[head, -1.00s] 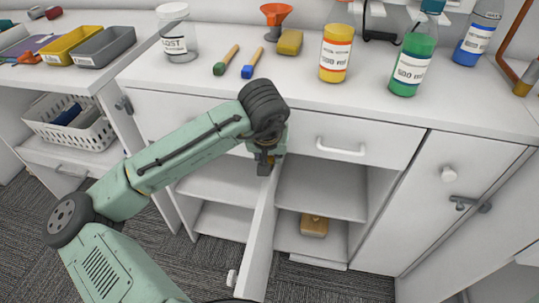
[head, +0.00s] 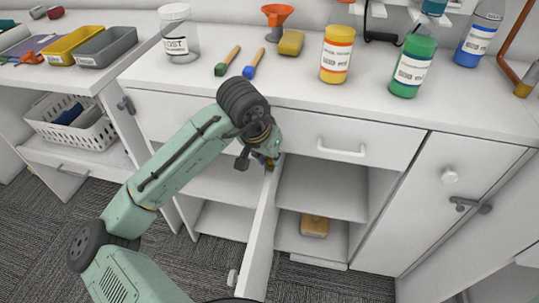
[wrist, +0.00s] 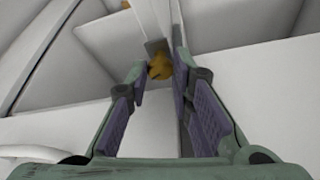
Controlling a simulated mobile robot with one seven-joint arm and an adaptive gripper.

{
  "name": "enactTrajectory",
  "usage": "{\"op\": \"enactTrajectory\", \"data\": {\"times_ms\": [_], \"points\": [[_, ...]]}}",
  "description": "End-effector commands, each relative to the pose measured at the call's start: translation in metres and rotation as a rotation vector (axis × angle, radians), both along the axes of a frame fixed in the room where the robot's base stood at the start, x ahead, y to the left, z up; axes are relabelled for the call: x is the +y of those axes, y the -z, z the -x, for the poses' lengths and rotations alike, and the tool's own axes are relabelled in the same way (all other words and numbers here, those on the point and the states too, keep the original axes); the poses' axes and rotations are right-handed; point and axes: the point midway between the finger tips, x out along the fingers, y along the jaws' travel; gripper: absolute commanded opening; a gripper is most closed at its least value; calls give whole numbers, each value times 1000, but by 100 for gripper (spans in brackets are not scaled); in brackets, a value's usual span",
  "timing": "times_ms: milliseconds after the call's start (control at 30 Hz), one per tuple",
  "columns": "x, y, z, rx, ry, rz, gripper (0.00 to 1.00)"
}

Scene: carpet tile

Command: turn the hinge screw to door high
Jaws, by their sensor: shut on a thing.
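The hinge screw (wrist: 159,67) is a small brass-coloured piece at the top of the open white cabinet door (head: 262,230). In the wrist view it sits between the tips of my gripper (wrist: 160,74), which is shut on it. In the head view my gripper (head: 267,160) is at the door's top edge, just below the drawer front. My wrist hides much of the gripper there, and the screw's slot cannot be made out.
The door stands swung out from the cabinet, with open shelves (head: 322,190) behind it. A wooden block (head: 314,226) lies on the lower shelf. A drawer handle (head: 341,150) projects to the right of my gripper.

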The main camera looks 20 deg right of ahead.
Motion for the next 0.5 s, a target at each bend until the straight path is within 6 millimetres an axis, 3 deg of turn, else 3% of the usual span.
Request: {"op": "enactTrajectory", "data": {"times_ms": [200, 233, 500], "points": [[0, 0, 0, 0, -1, 0, 0], [0, 0, 0, 0, -1, 0, 23], [0, 0, 0, -1, -3, 0, 41]]}}
